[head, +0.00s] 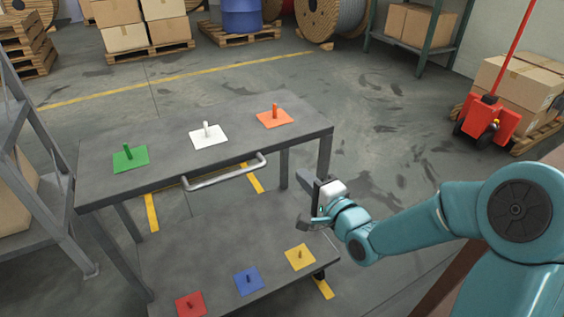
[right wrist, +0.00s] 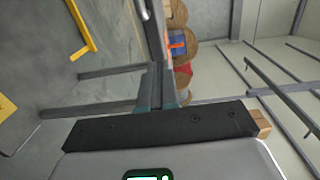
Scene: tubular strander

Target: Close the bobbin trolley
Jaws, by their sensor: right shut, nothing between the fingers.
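The bobbin trolley is a grey metal frame with a top shelf (head: 100,184) and a lower shelf (head: 215,255) that sticks out towards me past the top's front edge. A curved silver handle (head: 225,174) is fixed along the top's front edge. The top carries a green, a white and an orange plate, each with a peg. The lower shelf carries red, blue and yellow pegged plates. My right gripper (head: 310,203) is shut and empty, right of the handle and above the lower shelf's right side. Its closed fingers (right wrist: 155,88) show in the right wrist view. My left gripper is not in view.
A grey rack (head: 40,140) stands close at the left. A red pallet jack (head: 488,118) with boxes is at the right. Boxes, a blue drum (head: 242,16) and reels stand at the back. The floor right of the trolley is clear.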

